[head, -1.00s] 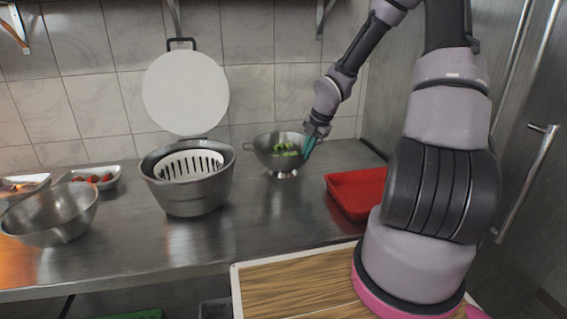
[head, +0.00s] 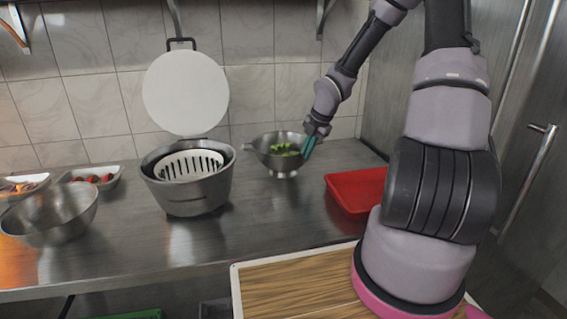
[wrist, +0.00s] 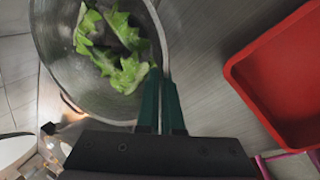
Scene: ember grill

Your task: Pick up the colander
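The metal colander (head: 272,160) holds green lettuce leaves (head: 284,150) and stands on the steel counter near the back wall. Whether its foot is slightly off the counter I cannot tell. My gripper (head: 309,144) is at the colander's right rim. In the wrist view the colander (wrist: 52,55) fills the upper left, with the lettuce (wrist: 115,50) inside. The teal fingers of my gripper (wrist: 160,100) are close together on either side of the rim, pinching it.
A red tray (head: 352,190) lies on the counter to the right. A grey pot with a white slotted insert (head: 188,190) stands to the left. A metal bowl (head: 50,222) and small food trays (head: 98,177) are farther left. A wooden board (head: 300,285) is in front.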

